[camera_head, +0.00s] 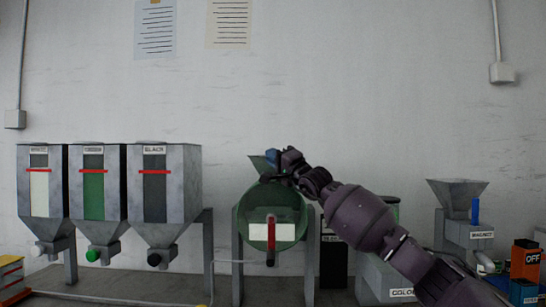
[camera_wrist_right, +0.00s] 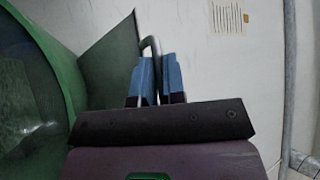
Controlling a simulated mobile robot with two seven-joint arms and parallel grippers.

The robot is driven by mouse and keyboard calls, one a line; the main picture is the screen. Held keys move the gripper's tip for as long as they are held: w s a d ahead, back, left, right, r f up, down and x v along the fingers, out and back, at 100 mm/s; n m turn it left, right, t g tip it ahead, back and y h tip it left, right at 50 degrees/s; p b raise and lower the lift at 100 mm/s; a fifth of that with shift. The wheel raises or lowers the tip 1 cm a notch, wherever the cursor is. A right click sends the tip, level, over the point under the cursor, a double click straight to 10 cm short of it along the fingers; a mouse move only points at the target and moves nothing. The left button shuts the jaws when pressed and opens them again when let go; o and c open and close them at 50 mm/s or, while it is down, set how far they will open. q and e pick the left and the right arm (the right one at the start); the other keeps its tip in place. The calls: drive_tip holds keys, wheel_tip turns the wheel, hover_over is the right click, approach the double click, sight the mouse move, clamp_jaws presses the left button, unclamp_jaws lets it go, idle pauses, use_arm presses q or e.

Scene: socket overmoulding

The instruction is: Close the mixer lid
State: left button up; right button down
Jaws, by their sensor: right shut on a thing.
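The green mixer drum (camera_head: 270,205) stands in the middle of the head view, with a white label and a red lever on its front. Its grey-green lid (camera_head: 260,165) is raised and tilted at the top of the drum. My right gripper (camera_head: 271,155) reaches in from the right to the lid's upper edge. In the right wrist view the blue fingers (camera_wrist_right: 158,65) are shut on the curved grey lid handle (camera_wrist_right: 151,43), beside the dark lid plate (camera_wrist_right: 110,62). The drum's green wall (camera_wrist_right: 40,85) fills the left there. My left gripper is not in view.
Several grey hoppers (camera_head: 165,185) with labels stand to the left of the mixer. A grey machine with a funnel (camera_head: 457,193) stands to the right, behind my arm. An orange and black box (camera_head: 525,258) is at far right.

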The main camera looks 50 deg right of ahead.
drive_tip(key=c, duration=1.2)
unclamp_jaws()
drive_tip(key=shift+w+d+f, duration=0.2)
drive_tip(key=shift+d+f, duration=0.05)
drive_tip(key=shift+f, duration=0.35)
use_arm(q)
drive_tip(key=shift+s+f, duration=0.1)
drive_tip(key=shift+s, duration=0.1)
use_arm(e)
drive_tip(key=shift+r, duration=0.15)
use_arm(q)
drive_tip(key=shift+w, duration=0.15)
use_arm(e)
drive_tip(key=shift+s+a, duration=0.1)
drive_tip(key=shift+s, duration=0.05)
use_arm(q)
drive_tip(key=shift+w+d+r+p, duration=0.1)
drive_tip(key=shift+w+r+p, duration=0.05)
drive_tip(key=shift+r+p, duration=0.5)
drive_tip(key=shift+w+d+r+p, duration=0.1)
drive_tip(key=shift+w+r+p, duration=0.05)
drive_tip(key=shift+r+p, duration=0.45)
use_arm(e)
drive_tip(key=v, duration=1)
drive_tip(key=shift+s, duration=0.3)
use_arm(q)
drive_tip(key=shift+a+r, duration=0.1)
